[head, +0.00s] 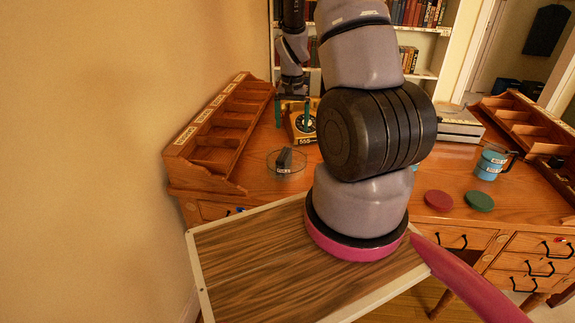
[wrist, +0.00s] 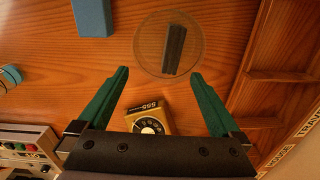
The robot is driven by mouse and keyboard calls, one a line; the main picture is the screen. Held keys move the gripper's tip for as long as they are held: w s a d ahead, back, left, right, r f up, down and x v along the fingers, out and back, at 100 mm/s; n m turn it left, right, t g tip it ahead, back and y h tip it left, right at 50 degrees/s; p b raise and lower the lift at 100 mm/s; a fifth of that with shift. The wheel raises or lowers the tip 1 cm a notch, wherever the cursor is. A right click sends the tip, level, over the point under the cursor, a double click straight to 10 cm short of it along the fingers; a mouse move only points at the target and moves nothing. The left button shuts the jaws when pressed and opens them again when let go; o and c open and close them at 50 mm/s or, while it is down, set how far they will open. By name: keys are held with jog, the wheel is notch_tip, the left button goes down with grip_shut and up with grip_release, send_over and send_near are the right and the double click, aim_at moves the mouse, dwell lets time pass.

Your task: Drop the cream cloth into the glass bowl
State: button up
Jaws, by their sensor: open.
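The glass bowl (head: 274,165) is a clear, shallow dish on the left part of the desk. A dark grey block (head: 291,157) is in it, with a pale label facing the head camera. In the wrist view the bowl (wrist: 147,52) and the dark block (wrist: 174,48) lie beyond the fingertips. My gripper (head: 293,118) is open and empty above the desk, behind the bowl in the head view. Its green fingers stand wide apart in the wrist view (wrist: 160,73). I cannot make out a cream cloth in either view.
A yellow box marked 555 with a dial (wrist: 150,120) lies below the gripper. A wooden pigeonhole rack (head: 215,135) borders the bowl's left side. A blue block (wrist: 93,18), a blue mug (head: 489,163), and red (head: 438,200) and green (head: 479,201) discs stand elsewhere.

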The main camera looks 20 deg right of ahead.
jog(key=shift+r, duration=2.7)
jog(key=s+a+r+n+t+y, duration=0.1)
jog(key=s+a+r+t, duration=0.3)
jog(key=r, duration=0.8)
jog(key=s+a+r+n+t+y, duration=0.1)
jog(key=s+a+r, duration=0.55)
jog(key=r, duration=0.65)
jog(key=s+a+r+n+t, duration=0.1)
jog(key=s+a+r+t, duration=0.1)
jog(key=s, duration=0.7)
notch_tip(320, 180, up, 3)
jog(key=shift+a+f, duration=0.1)
jog(key=shift+a, duration=0.35)
